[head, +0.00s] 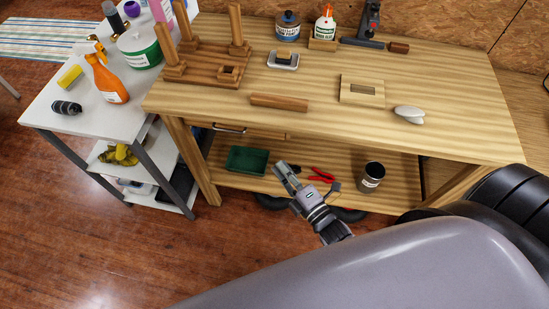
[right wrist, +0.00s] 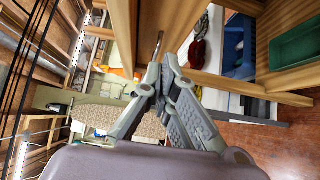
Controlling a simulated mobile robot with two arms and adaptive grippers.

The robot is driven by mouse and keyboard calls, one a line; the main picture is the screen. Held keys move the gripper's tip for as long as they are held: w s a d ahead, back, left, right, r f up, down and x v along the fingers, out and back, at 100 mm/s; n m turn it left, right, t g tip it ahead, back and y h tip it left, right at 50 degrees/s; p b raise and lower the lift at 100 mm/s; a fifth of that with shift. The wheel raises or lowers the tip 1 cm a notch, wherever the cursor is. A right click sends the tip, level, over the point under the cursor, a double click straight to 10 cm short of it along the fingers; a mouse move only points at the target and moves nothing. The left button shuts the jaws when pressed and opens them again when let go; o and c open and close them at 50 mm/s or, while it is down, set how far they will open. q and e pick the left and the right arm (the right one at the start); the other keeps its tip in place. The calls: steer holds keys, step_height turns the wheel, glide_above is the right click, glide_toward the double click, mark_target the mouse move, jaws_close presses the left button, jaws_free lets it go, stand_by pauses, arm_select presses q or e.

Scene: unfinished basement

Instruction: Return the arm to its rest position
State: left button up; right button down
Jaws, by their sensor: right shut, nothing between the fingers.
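My right gripper (head: 287,172) is in front of the lower shelf of the wooden workbench, below the tabletop edge. In the right wrist view its fingers (right wrist: 160,75) come together at the tips with nothing between them. The right arm comes up from the bottom right of the head view, with a large grey link across the lower right corner. My left gripper is not in the head view.
The workbench (head: 440,135) holds a wooden peg stand (head: 205,68), a wooden bar (head: 279,102) and bottles. Its lower shelf has a green tray (head: 247,160), red pliers (head: 321,175) and a dark can (head: 372,175). A white cart (head: 55,108) stands left. Floor in front is clear.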

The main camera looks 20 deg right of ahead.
steer(key=s+d+f+m+g+h, duration=0.1)
steer(key=s+f+m+g, duration=0.35)
steer(key=f, duration=0.75)
steer(key=s+d+f+m+g+h, duration=0.1)
steer(key=s+f+m+g, duration=0.4)
steer(key=f, duration=0.7)
steer(key=s+d+f+m+g, duration=0.1)
steer(key=s+f, duration=0.3)
steer(key=s, duration=0.4)
steer(key=s+d+f+m+g+h, duration=0.1)
steer(key=s+f+m+g, duration=0.2)
steer(key=s, duration=0.5)
steer(key=s+d+f+m+g, duration=0.1)
steer(key=s+f+m+g, duration=0.2)
steer(key=s+f, duration=0.4)
steer(key=shift+s+f+m, duration=0.25)
steer(key=shift+s+m, duration=0.25)
steer(key=shift+m, duration=0.15)
steer(key=shift+d, duration=0.1)
